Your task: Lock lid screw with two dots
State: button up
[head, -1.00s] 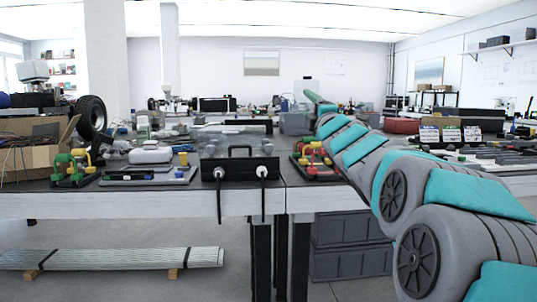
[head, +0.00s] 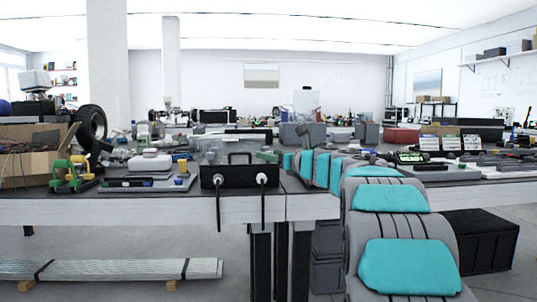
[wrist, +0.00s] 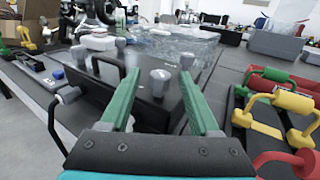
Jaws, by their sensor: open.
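A black box (head: 238,182) with a clear lid stands at the front edge of the table. It fills the middle of the wrist view, where its dark front panel (wrist: 108,100) and clear lid (wrist: 165,48) show. Grey lid screws stand up on the lid: a near one (wrist: 160,83), one behind it to the right (wrist: 187,57), and others to the left (wrist: 80,56). Dots on them are too small to tell. My gripper (wrist: 158,74) is open, its green fingers either side of the near screw in the picture. Contact cannot be told.
A black handle (wrist: 107,66) rises from the box. A cable plug (wrist: 67,95) sticks out of its front. A tray with a white case (head: 150,162) stands to the left.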

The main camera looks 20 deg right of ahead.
jog(key=shift+x, duration=1.05)
jog(key=shift+c, duration=0.3)
grip_shut()
